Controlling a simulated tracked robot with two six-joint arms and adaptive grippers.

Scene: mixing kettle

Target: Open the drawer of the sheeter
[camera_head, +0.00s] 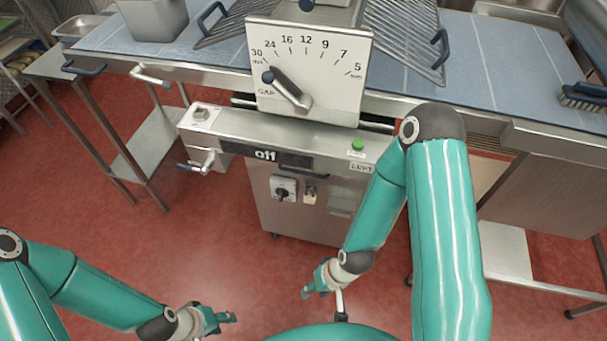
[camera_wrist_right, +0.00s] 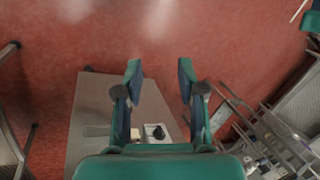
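The sheeter is the steel machine (camera_head: 300,215) in the middle of the head view, with a gauge plate and lever on top. Its front carries a display reading "off", a green button (camera_head: 358,145) and a rotary switch (camera_head: 284,188). A dark bar (camera_head: 303,173) lies under the display, and a recessed grip (camera_head: 341,212) sits lower right. I cannot tell which belongs to the drawer. My right gripper (camera_head: 307,292) is low in front of the cabinet; the right wrist view shows it open and empty (camera_wrist_right: 160,68). My left gripper (camera_head: 228,317) is at lower left, its opening unclear.
A blue-topped table (camera_head: 200,40) with wire racks (camera_head: 400,35) runs across the back. A crank handle (camera_head: 198,163) sticks out at the machine's left. A brush (camera_head: 582,97) lies at the right. Red floor in front of the cabinet is clear.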

